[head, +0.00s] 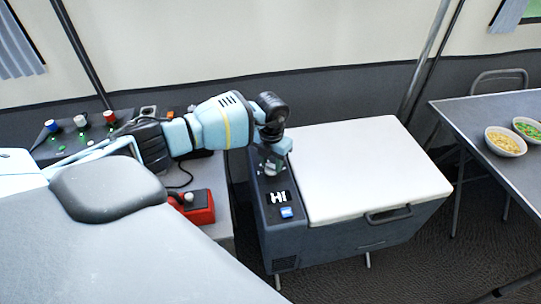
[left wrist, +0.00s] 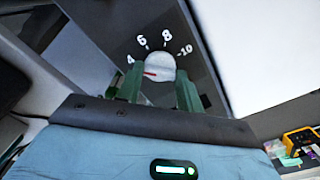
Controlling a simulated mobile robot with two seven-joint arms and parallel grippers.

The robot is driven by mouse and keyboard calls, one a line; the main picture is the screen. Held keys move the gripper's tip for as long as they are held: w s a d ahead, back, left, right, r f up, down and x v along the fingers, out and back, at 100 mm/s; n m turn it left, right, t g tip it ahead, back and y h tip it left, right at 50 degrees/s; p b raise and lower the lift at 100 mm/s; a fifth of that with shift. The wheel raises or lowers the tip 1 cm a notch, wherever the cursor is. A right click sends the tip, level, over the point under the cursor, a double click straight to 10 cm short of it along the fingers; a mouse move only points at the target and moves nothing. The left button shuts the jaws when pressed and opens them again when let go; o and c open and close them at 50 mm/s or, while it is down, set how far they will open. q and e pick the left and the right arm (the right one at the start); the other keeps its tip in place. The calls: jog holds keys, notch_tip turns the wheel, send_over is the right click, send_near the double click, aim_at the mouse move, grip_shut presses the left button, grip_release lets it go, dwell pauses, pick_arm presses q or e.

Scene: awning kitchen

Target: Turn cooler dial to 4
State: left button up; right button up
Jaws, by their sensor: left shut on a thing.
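The cooler (head: 340,235) is a dark grey box with a white lid, standing in the middle of the head view. Its dial (left wrist: 160,66) is pale and round, with the numbers 4, 6, 8 and 10 around it in the left wrist view. The dial's red mark (left wrist: 150,74) points left, close to the 4 and a little below it. My left gripper (head: 271,167) reaches down onto the cooler's control strip. Its green fingers (left wrist: 159,88) are shut on the dial, one on each side. My right gripper is not in view.
A "HI" label (head: 279,197) and a blue square (head: 286,212) are on the strip in front of the gripper. A red box (head: 200,208) sits on the counter at left. A table with two bowls (head: 505,141) stands at right.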

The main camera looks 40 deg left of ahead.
aim_at(271, 165)
pick_arm(q)
jog(key=shift+r, duration=0.1)
dwell(0.4)
jog(key=o, duration=1)
jog(key=shift+r+p, duration=0.3)
jog(key=shift+r, duration=3.6)
